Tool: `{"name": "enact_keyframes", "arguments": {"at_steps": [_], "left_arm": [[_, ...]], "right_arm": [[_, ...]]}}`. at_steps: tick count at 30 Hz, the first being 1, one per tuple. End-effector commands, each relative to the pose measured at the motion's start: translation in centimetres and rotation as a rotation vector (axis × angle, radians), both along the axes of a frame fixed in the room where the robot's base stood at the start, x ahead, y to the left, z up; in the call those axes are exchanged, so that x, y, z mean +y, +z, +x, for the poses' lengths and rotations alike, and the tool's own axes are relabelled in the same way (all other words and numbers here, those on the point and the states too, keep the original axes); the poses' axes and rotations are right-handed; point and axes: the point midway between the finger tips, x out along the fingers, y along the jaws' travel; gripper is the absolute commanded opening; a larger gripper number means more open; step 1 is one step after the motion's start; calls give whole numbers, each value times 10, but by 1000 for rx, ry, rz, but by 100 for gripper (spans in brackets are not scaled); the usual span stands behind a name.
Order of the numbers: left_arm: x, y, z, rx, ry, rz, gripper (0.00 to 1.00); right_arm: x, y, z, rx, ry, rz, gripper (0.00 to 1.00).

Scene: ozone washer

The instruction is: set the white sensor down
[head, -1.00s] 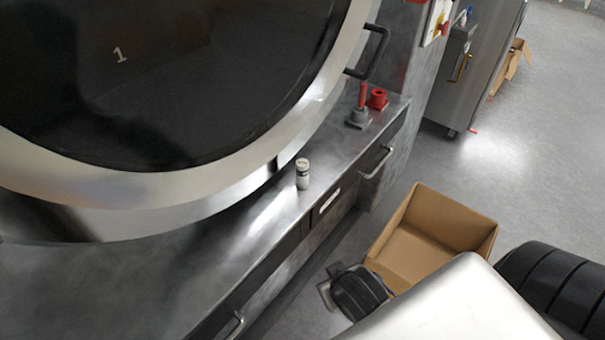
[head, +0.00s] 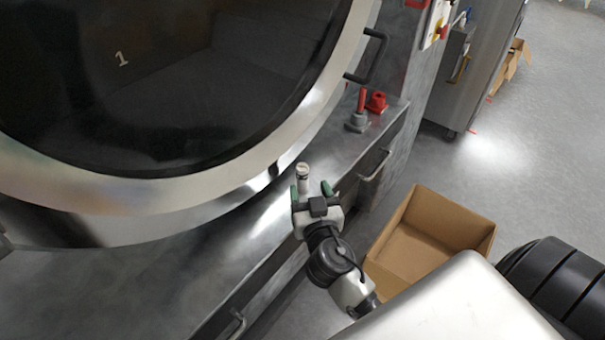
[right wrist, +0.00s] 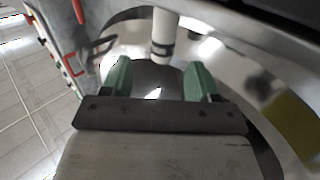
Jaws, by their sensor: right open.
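The white sensor (head: 302,173) is a small white cylinder with a dark band, standing upright on the steel ledge (head: 345,160) in front of the big round door. My right gripper (head: 311,188) is open at the sensor, with its green fingertips apart. In the head view the sensor shows just past the fingers, nearer the left one. In the right wrist view the sensor (right wrist: 162,38) appears in the gap between the open fingertips (right wrist: 160,76). I cannot tell whether a finger touches it. My left gripper is not in view.
A grey fitting with a red post (head: 358,115) and a red cap-like part (head: 377,101) stand farther along the ledge. The round door (head: 190,190) rises close behind the sensor. An open cardboard box (head: 455,205) sits below, right of the ledge.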

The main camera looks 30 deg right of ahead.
Motion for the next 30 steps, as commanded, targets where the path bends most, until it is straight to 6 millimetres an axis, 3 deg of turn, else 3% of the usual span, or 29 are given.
{"name": "enact_keyframes", "arguments": {"at_steps": [7, 15, 24, 25, 30], "left_arm": [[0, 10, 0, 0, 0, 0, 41], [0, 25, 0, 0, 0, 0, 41], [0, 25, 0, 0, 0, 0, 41], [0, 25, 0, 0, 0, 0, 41], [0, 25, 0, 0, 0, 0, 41]], "right_arm": [[-6, 1, 20, 2, -2, -2, 60], [-14, -2, 56, 1, -2, -4, 60], [-16, -4, 61, 1, -2, -1, 60], [-16, -4, 61, 1, -2, -1, 58], [-16, -4, 61, 2, -2, 0, 32]]}}
